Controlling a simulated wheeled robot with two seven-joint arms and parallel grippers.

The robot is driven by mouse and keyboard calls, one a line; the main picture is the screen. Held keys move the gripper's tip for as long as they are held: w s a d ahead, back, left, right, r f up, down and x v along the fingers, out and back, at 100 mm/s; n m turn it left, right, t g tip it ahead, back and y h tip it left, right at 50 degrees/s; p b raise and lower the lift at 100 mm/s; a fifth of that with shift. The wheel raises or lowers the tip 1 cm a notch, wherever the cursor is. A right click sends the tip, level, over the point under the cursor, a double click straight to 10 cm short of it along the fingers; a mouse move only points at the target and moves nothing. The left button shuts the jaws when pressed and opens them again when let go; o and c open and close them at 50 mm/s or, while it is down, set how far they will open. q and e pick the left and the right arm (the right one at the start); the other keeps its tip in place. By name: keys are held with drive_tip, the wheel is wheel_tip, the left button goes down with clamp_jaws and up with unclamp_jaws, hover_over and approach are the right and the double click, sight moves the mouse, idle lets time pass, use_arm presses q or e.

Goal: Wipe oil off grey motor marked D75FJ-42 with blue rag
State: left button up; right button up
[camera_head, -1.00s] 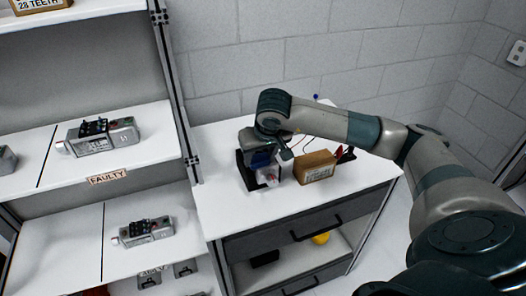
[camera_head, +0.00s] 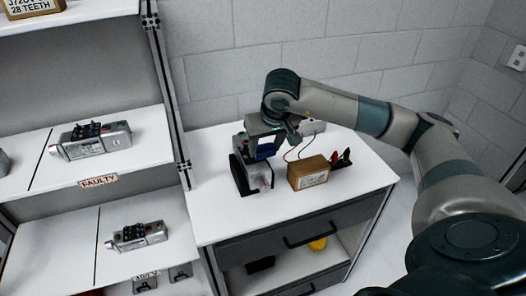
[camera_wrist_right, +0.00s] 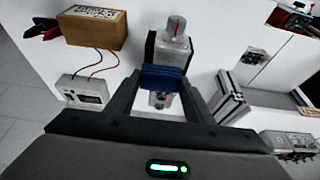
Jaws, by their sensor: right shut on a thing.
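My right gripper (camera_head: 266,146) is above the white workbench top, its arm reaching in from the right. It is shut on a blue rag (camera_head: 268,149), which shows between the two fingers in the right wrist view (camera_wrist_right: 162,78). A grey motor with a black part (camera_head: 246,174) stands on the bench just below and left of the rag. In the right wrist view the motor (camera_wrist_right: 176,45) is partly hidden behind the rag; I cannot tell if the two touch. A reddish mark shows on its grey end. Its label is not readable. My left gripper is out of view.
A brown box (camera_head: 308,174) with red and black clips behind it stands right of the motor. A white wired device (camera_wrist_right: 85,91) is near it. The shelf unit (camera_head: 60,205) at left holds other grey motors (camera_head: 92,140) by a FAULTY label. The bench front is clear.

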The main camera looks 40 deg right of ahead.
drive_tip(key=shift+d+r, duration=0.2)
drive_tip(key=shift+r, duration=0.65)
drive_tip(key=shift+r+p, duration=0.35)
drive_tip(key=shift+r, duration=0.05)
drive_tip(key=shift+a+r, duration=0.15)
drive_tip(key=shift+r, duration=0.3)
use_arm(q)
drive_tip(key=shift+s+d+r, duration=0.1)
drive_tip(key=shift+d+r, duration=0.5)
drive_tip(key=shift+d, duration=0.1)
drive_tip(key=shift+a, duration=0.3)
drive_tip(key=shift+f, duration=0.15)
use_arm(e)
drive_tip(key=shift+f, duration=0.25)
use_arm(q)
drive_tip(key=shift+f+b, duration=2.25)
drive_tip(key=shift+b, duration=0.1)
use_arm(e)
drive_tip(key=shift+w+a+f, duration=0.1)
drive_tip(key=shift+a+f, duration=0.2)
drive_tip(key=shift+f, duration=0.5)
drive_tip(key=shift+s+a+f, duration=0.1)
drive_tip(key=shift+a+f, duration=0.25)
drive_tip(key=shift+f, duration=0.4)
drive_tip(key=shift+w+a+f, duration=0.1)
drive_tip(key=shift+a+f, duration=0.2)
drive_tip(key=shift+f, duration=0.5)
